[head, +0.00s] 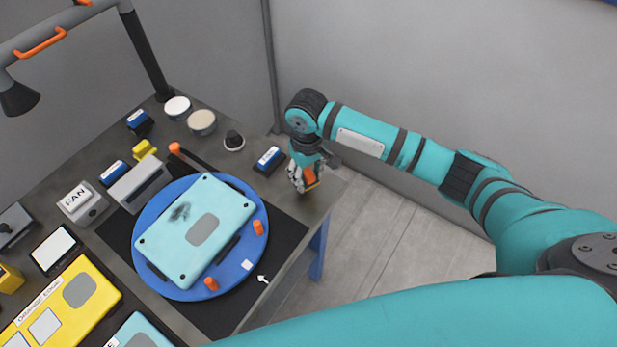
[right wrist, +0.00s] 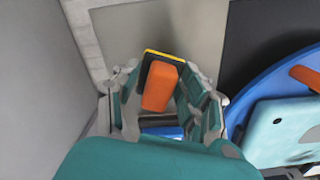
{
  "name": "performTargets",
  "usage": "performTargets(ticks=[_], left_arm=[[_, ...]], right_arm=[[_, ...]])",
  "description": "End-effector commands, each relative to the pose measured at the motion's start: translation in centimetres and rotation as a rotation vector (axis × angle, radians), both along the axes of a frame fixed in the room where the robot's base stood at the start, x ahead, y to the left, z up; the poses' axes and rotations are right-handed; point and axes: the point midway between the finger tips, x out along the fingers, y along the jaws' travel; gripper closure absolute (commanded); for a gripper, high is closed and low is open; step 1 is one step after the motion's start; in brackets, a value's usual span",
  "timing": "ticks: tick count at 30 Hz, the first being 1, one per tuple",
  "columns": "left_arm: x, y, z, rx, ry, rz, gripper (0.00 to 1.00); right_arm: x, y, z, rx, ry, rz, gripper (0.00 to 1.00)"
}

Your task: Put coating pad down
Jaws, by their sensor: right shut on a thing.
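The coating pad (head: 310,177) has an orange grip, with a dark layer and a yellow edge at its end. It also shows in the right wrist view (right wrist: 160,87), between the fingers. My right gripper (head: 302,177) is shut on it at the right corner of the dark table (head: 318,198). I cannot tell whether the pad touches the tabletop. Fingers partly hide the pad in the head view. My left gripper is not in view.
A blue-and-white block (head: 269,160) lies just left of the gripper, with a black knob (head: 234,141) beyond it. A blue turntable (head: 180,290) carries a light-blue panel (head: 185,250) with a dark smudge. Orange clamps (head: 259,227) stand around it. A grey wall is behind.

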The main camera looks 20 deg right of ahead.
Motion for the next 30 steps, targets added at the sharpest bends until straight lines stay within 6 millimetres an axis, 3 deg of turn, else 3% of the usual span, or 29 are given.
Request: performTargets(ticks=[2, 9, 20, 21, 26, 30], left_arm=[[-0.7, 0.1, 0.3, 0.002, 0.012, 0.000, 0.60], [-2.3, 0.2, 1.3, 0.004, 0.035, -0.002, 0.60], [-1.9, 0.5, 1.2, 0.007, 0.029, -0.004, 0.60], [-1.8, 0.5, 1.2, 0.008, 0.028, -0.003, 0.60], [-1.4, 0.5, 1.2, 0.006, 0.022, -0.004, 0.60], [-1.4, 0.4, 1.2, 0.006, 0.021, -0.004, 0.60]], right_arm=[[0.9, -0.6, 0.1, -0.002, -0.001, -0.005, 0.83], [0.6, -0.4, -3.2, -0.001, -0.001, -0.002, 0.83], [0.6, -0.4, -3.8, -0.001, -0.001, -0.001, 0.83], [0.6, -0.4, -3.9, -0.001, 0.000, -0.001, 0.56], [0.6, -0.4, -3.8, -0.001, -0.001, -0.001, 0.35], [0.6, -0.4, -3.8, -0.002, -0.002, -0.001, 0.34]])
